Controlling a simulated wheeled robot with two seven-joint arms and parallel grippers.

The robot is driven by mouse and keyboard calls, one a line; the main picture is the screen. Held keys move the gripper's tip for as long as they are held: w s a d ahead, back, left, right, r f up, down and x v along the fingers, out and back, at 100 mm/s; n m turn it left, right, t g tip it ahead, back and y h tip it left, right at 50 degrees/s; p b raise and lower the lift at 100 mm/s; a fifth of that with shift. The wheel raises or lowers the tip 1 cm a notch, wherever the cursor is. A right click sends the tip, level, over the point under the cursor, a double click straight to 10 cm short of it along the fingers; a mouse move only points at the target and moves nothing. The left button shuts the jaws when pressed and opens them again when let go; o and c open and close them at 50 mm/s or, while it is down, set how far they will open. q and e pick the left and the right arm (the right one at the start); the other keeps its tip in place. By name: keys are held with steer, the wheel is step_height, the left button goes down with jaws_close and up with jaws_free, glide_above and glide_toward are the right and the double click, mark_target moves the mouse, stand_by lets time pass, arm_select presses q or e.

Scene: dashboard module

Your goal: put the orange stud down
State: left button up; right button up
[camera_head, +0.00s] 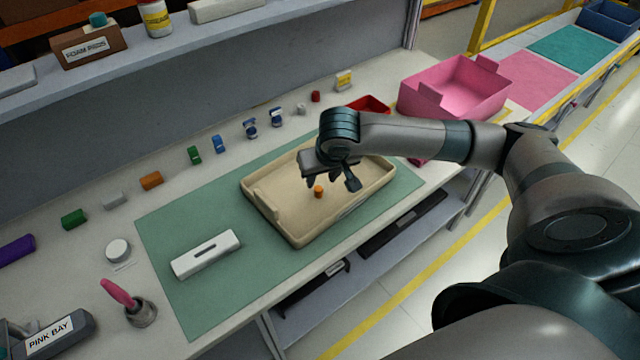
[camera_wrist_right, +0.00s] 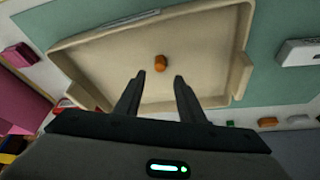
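The orange stud (camera_head: 318,191) stands on the floor of the beige tray (camera_head: 272,214), near its middle. In the right wrist view the stud (camera_wrist_right: 160,62) shows just beyond my fingertips, with tray floor around it. My right gripper (camera_head: 343,182) is above the tray, close to the stud, with its two fingers apart. The wrist view shows nothing between the fingers (camera_wrist_right: 159,78). My left gripper does not show.
The tray lies on a green mat (camera_head: 178,225) beside a white slotted block (camera_head: 206,254). A pink bin (camera_head: 455,88) and a red tray (camera_head: 369,104) stand behind right. Several small coloured parts line the back. A pink-handled tool (camera_head: 130,300) stands at front left.

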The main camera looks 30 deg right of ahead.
steer(key=v, duration=0.6)
steer(key=shift+r+b, duration=0.25)
steer(key=shift+b, duration=0.05)
steer(key=shift+s, duration=0.2)
stand_by(0.3)
